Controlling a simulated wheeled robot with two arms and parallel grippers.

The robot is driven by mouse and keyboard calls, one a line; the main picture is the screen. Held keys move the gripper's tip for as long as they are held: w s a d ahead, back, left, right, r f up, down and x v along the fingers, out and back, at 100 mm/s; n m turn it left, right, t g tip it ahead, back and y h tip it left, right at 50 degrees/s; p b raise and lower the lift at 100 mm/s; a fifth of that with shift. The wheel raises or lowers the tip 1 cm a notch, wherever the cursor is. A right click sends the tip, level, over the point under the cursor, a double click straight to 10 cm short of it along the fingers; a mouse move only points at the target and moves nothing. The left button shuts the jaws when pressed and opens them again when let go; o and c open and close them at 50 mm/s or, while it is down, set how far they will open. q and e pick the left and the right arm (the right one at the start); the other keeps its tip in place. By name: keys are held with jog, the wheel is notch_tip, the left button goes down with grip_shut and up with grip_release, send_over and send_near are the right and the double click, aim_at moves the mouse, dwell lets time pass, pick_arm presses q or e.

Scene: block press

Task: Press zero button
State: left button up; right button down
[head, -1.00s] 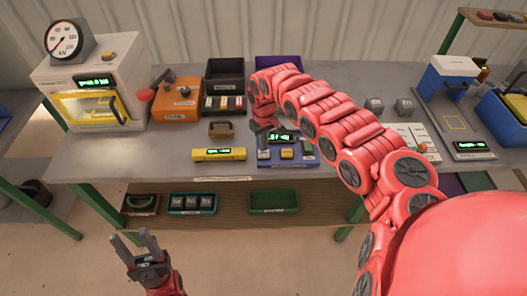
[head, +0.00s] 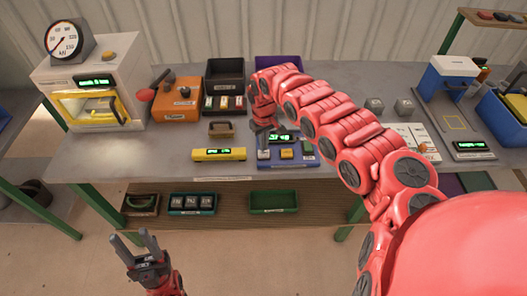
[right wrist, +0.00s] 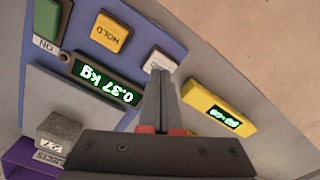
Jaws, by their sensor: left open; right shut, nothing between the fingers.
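A blue scale (head: 279,160) stands at the table's front edge, with a lit green display. In the right wrist view the display (right wrist: 105,80) reads 0.37 kg, upside down. Beside it are a yellow HOLD button (right wrist: 111,32), a green ON button (right wrist: 50,18) and a pale button (right wrist: 161,60) whose label is hidden. My right gripper (right wrist: 160,82) is shut and empty, its tips at the pale button and partly covering it. I cannot tell whether they touch. My right gripper also shows in the head view (head: 264,138). My left gripper (head: 135,245) is open and empty in front of the table.
A yellow device with a display (head: 219,155) lies left of the scale. A grey block (right wrist: 60,130) shows near the scale's plate. A purple bin (head: 278,65) and a dark bin (head: 225,72) stand behind. A press (head: 95,90) stands at left.

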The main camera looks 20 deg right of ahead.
jog(key=shift+f+b, duration=0.6)
jog(key=shift+f, duration=0.5)
dwell(0.3)
dwell(0.3)
notch_tip(320, 180, up, 6)
jog(key=p, duration=0.4)
jog(key=shift+p, duration=0.3)
jog(key=shift+f, duration=0.1)
jog(key=shift+f, duration=0.1)
